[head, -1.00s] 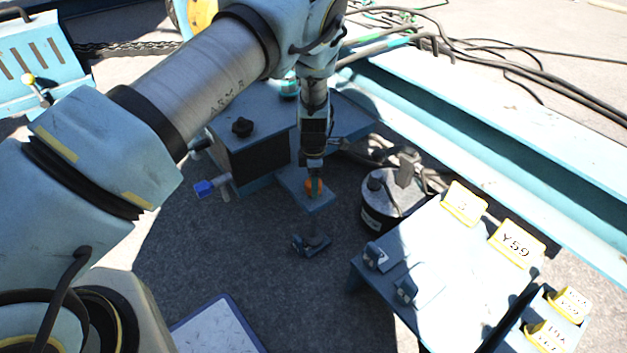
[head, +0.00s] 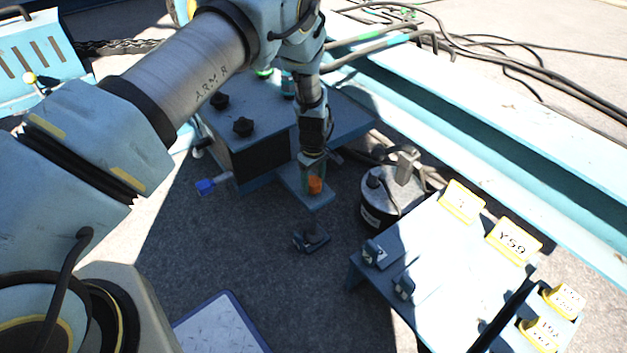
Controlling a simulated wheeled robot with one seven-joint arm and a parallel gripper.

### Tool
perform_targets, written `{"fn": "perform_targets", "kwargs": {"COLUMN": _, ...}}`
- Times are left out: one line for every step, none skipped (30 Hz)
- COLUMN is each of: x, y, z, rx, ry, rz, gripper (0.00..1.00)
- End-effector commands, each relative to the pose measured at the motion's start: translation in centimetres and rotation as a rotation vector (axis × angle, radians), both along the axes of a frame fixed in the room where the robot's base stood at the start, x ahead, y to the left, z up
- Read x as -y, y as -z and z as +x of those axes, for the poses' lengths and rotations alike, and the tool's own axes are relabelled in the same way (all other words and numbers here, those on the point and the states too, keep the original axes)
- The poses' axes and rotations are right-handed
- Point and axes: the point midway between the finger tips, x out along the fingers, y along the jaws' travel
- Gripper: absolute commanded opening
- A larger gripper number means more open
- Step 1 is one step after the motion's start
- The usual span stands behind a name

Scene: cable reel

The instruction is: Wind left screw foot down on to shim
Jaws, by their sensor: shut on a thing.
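My gripper (head: 313,180) points down over a blue plate (head: 321,203) that sticks out at the front of the blue box-shaped machine (head: 275,128). It is shut on an orange knob (head: 315,186), seemingly the screw foot's head, at that plate. The screw's lower end and any gap beneath it are hidden by the plate. A small dark block with an upright tab (head: 311,240) lies on the ground just in front of the plate; I cannot tell if this is the shim or whether the foot touches it.
A round dark canister (head: 388,200) stands close on the right of the plate. A blue bench (head: 440,270) with yellow labels and small tabbed blocks is at lower right. A blue-handled fitting (head: 206,187) juts out at left.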

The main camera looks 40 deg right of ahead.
Motion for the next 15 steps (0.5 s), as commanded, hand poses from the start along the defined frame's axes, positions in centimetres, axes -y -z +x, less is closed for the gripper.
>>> {"fn": "perform_targets", "kwargs": {"x": 0.01, "y": -0.07, "z": 0.07, "rx": 0.000, "ry": 0.042, "rz": -0.001, "gripper": 0.10}}
{"fn": "perform_targets", "kwargs": {"x": 0.03, "y": -0.07, "z": 0.05, "rx": 0.000, "ry": 0.071, "rz": -0.001, "gripper": 0.10}}
{"fn": "perform_targets", "kwargs": {"x": 0.03, "y": -0.07, "z": 0.04, "rx": 0.000, "ry": 0.110, "rz": -0.001, "gripper": 0.10}}
{"fn": "perform_targets", "kwargs": {"x": 0.03, "y": -0.07, "z": 0.04, "rx": 0.000, "ry": 0.138, "rz": -0.001, "gripper": 0.10}}
{"fn": "perform_targets", "kwargs": {"x": 0.03, "y": -0.07, "z": 0.04, "rx": 0.000, "ry": 0.165, "rz": -0.001, "gripper": 0.10}}
{"fn": "perform_targets", "kwargs": {"x": 0.02, "y": -0.07, "z": 0.06, "rx": 0.000, "ry": 0.204, "rz": -0.001, "gripper": 0.10}}
{"fn": "perform_targets", "kwargs": {"x": 0.03, "y": -0.07, "z": 0.06, "rx": 0.000, "ry": 0.233, "rz": -0.001, "gripper": 0.10}}
{"fn": "perform_targets", "kwargs": {"x": 0.03, "y": -0.07, "z": 0.05, "rx": 0.000, "ry": 0.260, "rz": -0.001, "gripper": 0.10}}
{"fn": "perform_targets", "kwargs": {"x": 0.03, "y": -0.07, "z": 0.06, "rx": 0.000, "ry": 0.299, "rz": -0.001, "gripper": 0.10}}
{"fn": "perform_targets", "kwargs": {"x": 0.03, "y": -0.07, "z": 0.06, "rx": 0.000, "ry": 0.327, "rz": -0.001, "gripper": 0.10}}
{"fn": "perform_targets", "kwargs": {"x": 0.02, "y": -0.06, "z": 0.07, "rx": 0.000, "ry": 0.356, "rz": -0.001, "gripper": 0.10}}
{"fn": "perform_targets", "kwargs": {"x": 0.02, "y": -0.06, "z": 0.08, "rx": 0.000, "ry": 0.394, "rz": -0.001, "gripper": 0.10}}
{"fn": "perform_targets", "kwargs": {"x": 0.02, "y": -0.06, "z": 0.07, "rx": 0.000, "ry": 0.422, "rz": -0.001, "gripper": 0.10}}
{"fn": "perform_targets", "kwargs": {"x": 0.03, "y": -0.06, "z": 0.06, "rx": 0.000, "ry": 0.451, "rz": -0.001, "gripper": 0.10}}
{"fn": "perform_targets", "kwargs": {"x": 0.04, "y": -0.06, "z": 0.04, "rx": 0.000, "ry": 0.489, "rz": -0.001, "gripper": 0.10}}
